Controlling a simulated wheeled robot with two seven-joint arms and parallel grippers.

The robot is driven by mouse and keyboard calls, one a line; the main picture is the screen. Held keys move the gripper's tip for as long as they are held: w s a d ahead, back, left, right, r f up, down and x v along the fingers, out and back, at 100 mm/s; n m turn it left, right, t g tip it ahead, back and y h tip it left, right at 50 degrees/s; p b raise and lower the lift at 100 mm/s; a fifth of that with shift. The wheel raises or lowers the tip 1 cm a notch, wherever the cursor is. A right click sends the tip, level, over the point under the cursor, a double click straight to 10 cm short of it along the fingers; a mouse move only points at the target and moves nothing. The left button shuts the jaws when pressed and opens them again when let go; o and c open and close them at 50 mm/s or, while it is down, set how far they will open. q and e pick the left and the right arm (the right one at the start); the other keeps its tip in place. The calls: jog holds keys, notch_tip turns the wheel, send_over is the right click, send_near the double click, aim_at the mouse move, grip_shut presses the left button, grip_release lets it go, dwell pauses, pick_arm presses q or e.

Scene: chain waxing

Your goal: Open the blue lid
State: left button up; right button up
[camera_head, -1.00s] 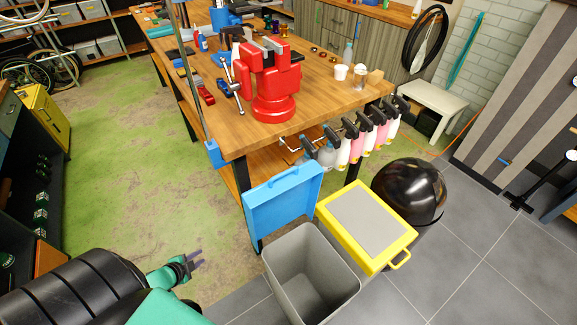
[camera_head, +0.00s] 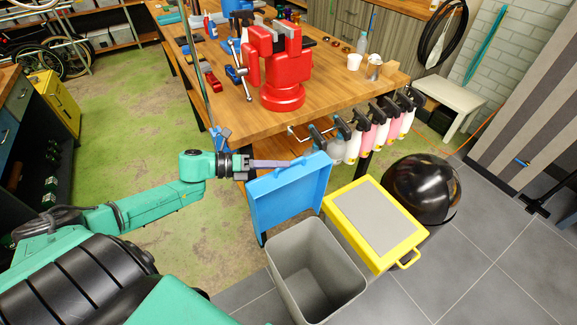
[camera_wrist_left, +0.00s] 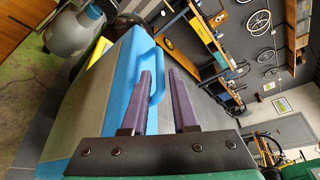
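The blue lid (camera_head: 290,203) stands raised, nearly upright, at the back of the grey bin (camera_head: 310,275). Its handle is along its top edge. My left gripper (camera_head: 288,164) is at the lid's upper edge, with its fingers pointing right. In the left wrist view the two purple fingers (camera_wrist_left: 162,95) are spread apart. The blue handle (camera_wrist_left: 158,72) shows by the left finger, partly in the gap between them; I cannot tell whether they touch. The lid (camera_wrist_left: 120,75) fills the left of that view. My right gripper is not in view.
A yellow lid with a grey panel (camera_head: 374,220) lies beside the blue one, to the right. A black round bin (camera_head: 422,188) stands further right. The wooden workbench (camera_head: 225,112) with a red vise (camera_head: 280,75) is behind; spray bottles (camera_head: 372,135) hang at its edge.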

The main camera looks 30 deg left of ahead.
pick_arm(q)
jog(key=shift+x, duration=1.5)
grip_shut()
